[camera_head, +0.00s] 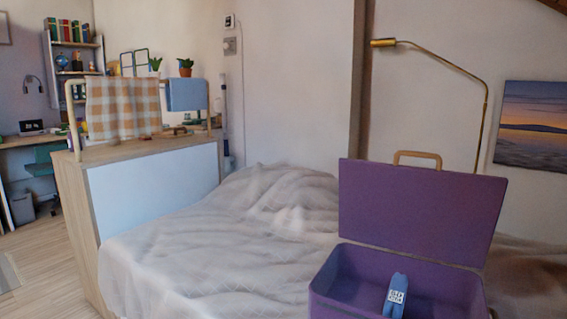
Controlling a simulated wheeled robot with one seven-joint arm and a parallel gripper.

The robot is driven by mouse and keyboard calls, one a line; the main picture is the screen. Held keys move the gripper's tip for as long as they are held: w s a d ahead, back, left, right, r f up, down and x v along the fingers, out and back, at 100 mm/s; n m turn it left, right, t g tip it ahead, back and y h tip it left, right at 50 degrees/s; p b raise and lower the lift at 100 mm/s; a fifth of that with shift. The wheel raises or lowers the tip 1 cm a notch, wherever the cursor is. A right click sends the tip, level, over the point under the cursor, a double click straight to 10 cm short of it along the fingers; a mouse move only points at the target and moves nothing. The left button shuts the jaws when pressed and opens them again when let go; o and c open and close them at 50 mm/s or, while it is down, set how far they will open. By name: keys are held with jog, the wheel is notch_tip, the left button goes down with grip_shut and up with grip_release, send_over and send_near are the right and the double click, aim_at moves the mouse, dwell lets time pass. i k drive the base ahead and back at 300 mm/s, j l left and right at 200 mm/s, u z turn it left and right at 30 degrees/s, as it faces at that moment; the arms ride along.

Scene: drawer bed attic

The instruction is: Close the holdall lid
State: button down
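The purple holdall (325,275) sits at the lower right, on or against the bed. Its front is cut off by the bottom edge of the picture. Its lid (420,210) stands open, nearly upright at the back of the box. A tan handle (418,157) is on the lid's top edge. A small blue object with a white patterned label (396,297) shows in the box opening; its lower end is cut off, and I cannot tell what it is. My gripper is not in view.
A bed with a rumpled pale cover (230,245) fills the middle. A wooden cabinet (75,210) with a towel rail stands at the left. A brass lamp (480,130) rises behind the lid. Open floor (45,265) shows at far left.

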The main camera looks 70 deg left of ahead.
aim_at(448, 216)
jog(key=u, duration=1.95)
